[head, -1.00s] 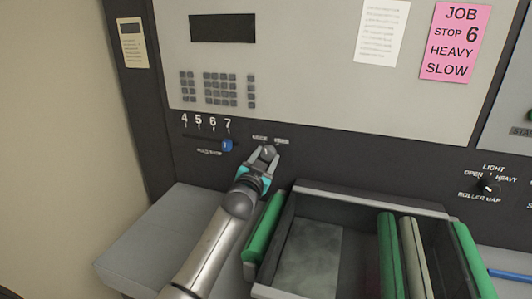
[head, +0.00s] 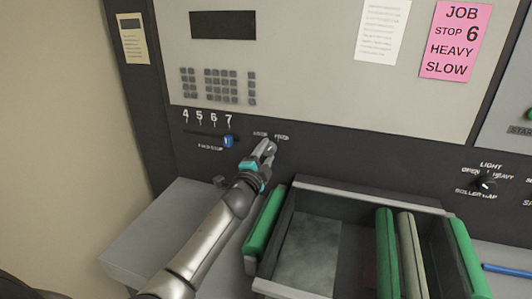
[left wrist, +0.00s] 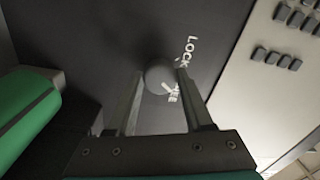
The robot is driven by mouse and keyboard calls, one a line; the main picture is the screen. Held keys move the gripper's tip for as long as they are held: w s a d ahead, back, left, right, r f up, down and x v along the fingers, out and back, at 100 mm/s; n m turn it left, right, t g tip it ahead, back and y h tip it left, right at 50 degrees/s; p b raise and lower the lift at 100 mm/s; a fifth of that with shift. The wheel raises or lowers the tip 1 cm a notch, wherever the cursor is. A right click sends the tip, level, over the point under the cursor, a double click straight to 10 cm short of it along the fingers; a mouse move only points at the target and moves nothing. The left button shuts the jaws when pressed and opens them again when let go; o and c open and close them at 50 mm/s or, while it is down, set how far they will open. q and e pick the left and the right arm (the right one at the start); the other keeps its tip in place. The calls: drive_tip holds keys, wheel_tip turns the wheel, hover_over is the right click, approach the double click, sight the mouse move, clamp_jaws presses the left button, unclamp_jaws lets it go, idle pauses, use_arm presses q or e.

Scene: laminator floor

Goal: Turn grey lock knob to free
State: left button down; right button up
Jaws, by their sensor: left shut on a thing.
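The grey lock knob (left wrist: 158,76) is round and sits on the dark panel, between the words LOCK and FREE. A short white pointer mark on it points toward FREE in the left wrist view. My left gripper (left wrist: 157,82) is shut on the knob, with one finger on each side of it. In the head view my left gripper (head: 267,147) reaches up to the panel below the two small labels, and its fingers mostly hide the knob. My right gripper is not in view.
A blue slider knob (head: 228,141) stands at 7, left of my gripper. Below right is an open tray (head: 372,197) with green rollers (head: 265,228). A roller gap dial (head: 486,184) is at the right. A pink job card (head: 456,41) hangs above.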

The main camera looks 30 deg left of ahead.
use_arm(q)
drive_tip(key=shift+m, duration=1)
drive_tip(key=shift+c, duration=1.4)
unclamp_jaws()
drive_tip(key=p+v, duration=0.1)
drive_tip(key=v, duration=1.4)
drive_tip(key=shift+s, duration=0.15)
drive_tip(key=shift+f, duration=0.1)
